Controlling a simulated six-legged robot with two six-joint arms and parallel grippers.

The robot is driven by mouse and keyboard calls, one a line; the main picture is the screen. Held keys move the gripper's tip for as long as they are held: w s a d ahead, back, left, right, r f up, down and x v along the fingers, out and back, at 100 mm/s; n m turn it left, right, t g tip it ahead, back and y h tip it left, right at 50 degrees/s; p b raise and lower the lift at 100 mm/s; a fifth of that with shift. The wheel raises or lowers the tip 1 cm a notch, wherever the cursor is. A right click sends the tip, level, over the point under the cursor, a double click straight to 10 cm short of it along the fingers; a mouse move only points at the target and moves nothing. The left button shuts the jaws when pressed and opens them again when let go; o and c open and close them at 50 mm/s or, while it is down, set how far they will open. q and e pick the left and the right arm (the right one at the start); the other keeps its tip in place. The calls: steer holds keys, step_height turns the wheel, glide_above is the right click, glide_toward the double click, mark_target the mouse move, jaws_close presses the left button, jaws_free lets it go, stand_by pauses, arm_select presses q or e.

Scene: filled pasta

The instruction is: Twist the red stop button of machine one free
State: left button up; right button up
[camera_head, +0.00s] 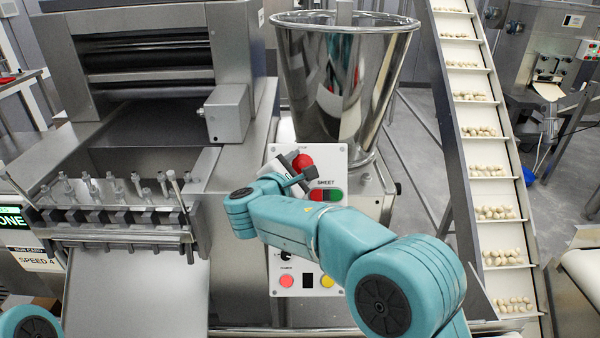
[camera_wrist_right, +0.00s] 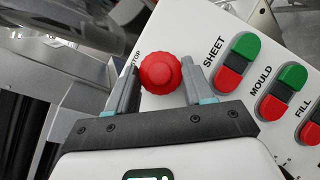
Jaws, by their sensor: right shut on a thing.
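The red stop button (camera_head: 303,161) is a round knob with a ridged edge at the top of the white control panel (camera_head: 334,157). It also shows in the right wrist view (camera_wrist_right: 160,72), beside the partly hidden word "STOP". My right gripper (camera_head: 298,173) is at the button, with one finger on either side. In the right wrist view my right gripper (camera_wrist_right: 161,74) is shut on the red knob, which sits between the fingertips. My left gripper is not in view; only a teal joint of my arm shows at the lower left.
Green and red switch pairs marked SHEET (camera_wrist_right: 238,60), MOULD (camera_wrist_right: 281,92) and FILL lie right of the button. A steel hopper (camera_head: 345,80) stands behind the panel. A conveyor (camera_head: 485,170) carrying pasta runs at the right. A row of nozzles (camera_head: 100,190) is at the left.

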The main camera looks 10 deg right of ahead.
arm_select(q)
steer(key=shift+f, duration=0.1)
arm_select(e)
steer(key=shift+r+m+g, duration=0.1)
steer(key=shift+m+g, duration=0.3)
steer(key=shift+m, duration=0.2)
steer(key=o, duration=1.1)
steer(key=shift+c, duration=0.2)
arm_select(q)
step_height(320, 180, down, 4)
steer(key=b, duration=0.4)
arm_select(e)
steer(key=v, duration=1.6)
steer(key=shift+s, duration=0.15)
